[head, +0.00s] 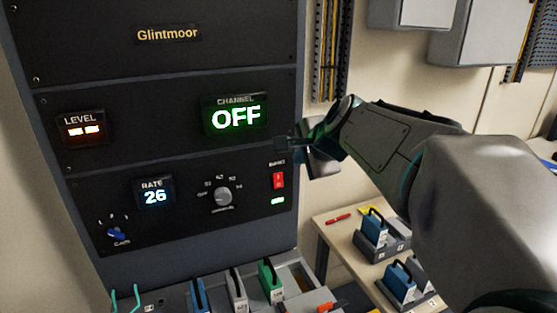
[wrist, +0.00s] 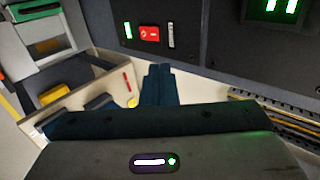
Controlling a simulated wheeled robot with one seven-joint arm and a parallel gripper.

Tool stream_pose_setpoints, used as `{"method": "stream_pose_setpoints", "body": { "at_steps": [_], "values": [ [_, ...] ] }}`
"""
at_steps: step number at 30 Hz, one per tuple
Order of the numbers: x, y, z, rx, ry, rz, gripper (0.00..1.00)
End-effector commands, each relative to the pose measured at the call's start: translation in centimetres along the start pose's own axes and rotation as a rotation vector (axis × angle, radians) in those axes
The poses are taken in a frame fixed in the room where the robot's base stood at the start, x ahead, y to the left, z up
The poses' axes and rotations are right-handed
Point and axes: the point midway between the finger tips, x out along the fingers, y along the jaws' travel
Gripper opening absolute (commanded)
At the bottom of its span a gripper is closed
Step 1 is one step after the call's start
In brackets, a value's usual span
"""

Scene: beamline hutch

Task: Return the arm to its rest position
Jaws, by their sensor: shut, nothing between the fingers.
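My gripper (head: 284,143) is in front of the right edge of the dark instrument rack (head: 180,72), just above the red rocker switch (head: 278,180). My arm reaches in from the right side of the head view. In the wrist view my gripper's dark fingers (wrist: 158,84) are together, with nothing visible between them. The red switch also shows in the wrist view (wrist: 149,33), beyond the fingertips. In the head view I cannot tell whether the fingers touch the panel.
The rack displays read OFF (head: 236,117) and 26 (head: 154,196). A selector knob (head: 223,196) and a blue knob (head: 116,234) sit below. Blue and green handled modules (head: 271,280) stand below the rack. A side table (head: 335,232) holds blue blocks and a red pen (head: 337,218). Grey cabinets (head: 480,35) hang upper right.

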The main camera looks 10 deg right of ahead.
Motion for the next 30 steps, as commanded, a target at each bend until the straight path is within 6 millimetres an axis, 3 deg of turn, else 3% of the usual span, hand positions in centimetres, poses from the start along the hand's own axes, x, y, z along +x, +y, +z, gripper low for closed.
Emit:
{"method": "stream_pose_setpoints", "body": {
  "at_steps": [8, 11, 14, 19, 24, 27, 30],
  "values": [
    [0.0, 0.0, 0.0, -0.001, 0.0, 0.0, 0.0],
    [-0.2, 0.8, 0.5, -0.045, -0.005, 0.019, 0.0],
    [-0.7, 3.8, 1.9, -0.206, -0.026, 0.085, 0.0],
    [-2.6, 12.9, 4.8, -0.682, -0.118, 0.272, 0.0],
    [-4.8, 21.2, 5.9, -1.111, -0.246, 0.431, 0.0],
    [-5.7, 24.2, 6.0, -1.27, -0.305, 0.486, 0.0],
    [-6.2, 25.7, 5.9, -1.351, -0.339, 0.516, 0.0]
  ]
}}
